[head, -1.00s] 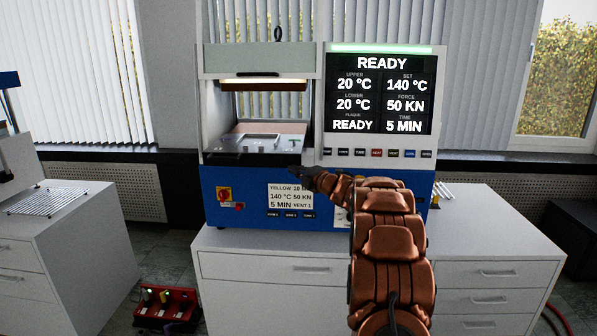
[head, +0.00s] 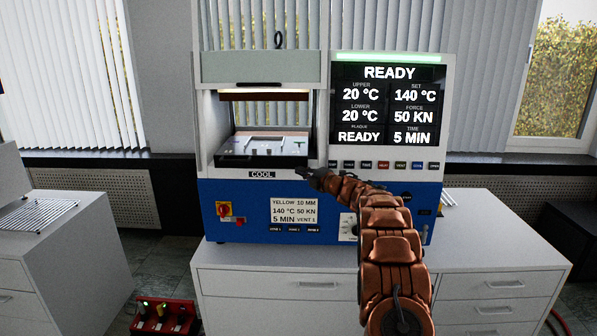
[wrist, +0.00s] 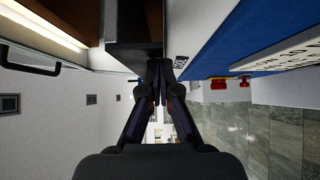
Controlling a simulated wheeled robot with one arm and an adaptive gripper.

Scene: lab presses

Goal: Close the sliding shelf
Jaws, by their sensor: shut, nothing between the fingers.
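The sliding shelf (head: 235,161) is a dark-edged tray with a pale metal plate on it, in the opening of the press (head: 205,150). Its dark front edge sits just above the "COOL" label, and how far it still stands out is hard to tell. My gripper (head: 309,175) is at the right end of the shelf front, just below it in the picture. In the wrist view, my shut, empty fingers (wrist: 160,68) point at the dark shelf body (wrist: 125,22). The fingertips look very close to it, but I cannot tell whether they touch.
The raised upper platen (head: 262,95) hangs above the shelf, with a lit strip over it. A display panel (head: 388,105) and a row of buttons are right of the opening. A white drawer cabinet (head: 300,285) carries the press. A red box (head: 165,318) stands on the floor at left.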

